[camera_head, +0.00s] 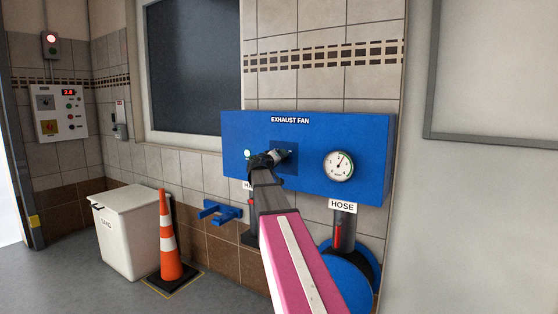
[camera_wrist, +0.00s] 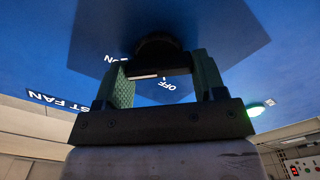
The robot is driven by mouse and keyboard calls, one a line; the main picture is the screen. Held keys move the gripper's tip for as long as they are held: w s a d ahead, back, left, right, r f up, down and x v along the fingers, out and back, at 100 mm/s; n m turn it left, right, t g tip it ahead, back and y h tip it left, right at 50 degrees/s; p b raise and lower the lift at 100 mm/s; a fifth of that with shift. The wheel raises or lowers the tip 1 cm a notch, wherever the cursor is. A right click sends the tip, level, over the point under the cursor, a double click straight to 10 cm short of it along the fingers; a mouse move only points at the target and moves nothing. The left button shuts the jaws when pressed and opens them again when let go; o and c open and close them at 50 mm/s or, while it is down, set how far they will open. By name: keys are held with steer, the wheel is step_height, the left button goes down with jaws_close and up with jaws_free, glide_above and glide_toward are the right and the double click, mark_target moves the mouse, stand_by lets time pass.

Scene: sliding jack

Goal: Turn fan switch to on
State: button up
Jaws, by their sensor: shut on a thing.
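The fan switch is a dark round knob (camera_wrist: 158,46) on a darker blue square plate (camera_wrist: 225,28) in the wrist view. The plate carries "ON" and "OFF" lettering. My gripper (camera_wrist: 162,72) has its two green-padded fingers on either side of the knob and is shut on it. In the head view, my gripper (camera_head: 272,158) reaches the plate (camera_head: 291,148) under the words "EXHAUST FAN" on the blue panel (camera_head: 365,130). The knob is hidden there by my gripper. I cannot tell which label the knob points to. A green light (camera_wrist: 256,110) glows on the panel.
A pressure gauge (camera_head: 338,165) sits right of the switch, above a "HOSE" label and a blue reel (camera_head: 350,280). A white sand bin (camera_head: 130,235) and an orange cone (camera_head: 168,245) stand on the floor at left. A control box (camera_head: 60,112) hangs on the far wall.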

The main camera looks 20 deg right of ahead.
steer(key=shift+s+f, duration=0.1)
stand_by(0.5)
steer(key=o, duration=0.9)
steer(key=shift+a, duration=0.1)
steer(key=v, duration=1)
steer(key=shift+s+a, duration=0.25)
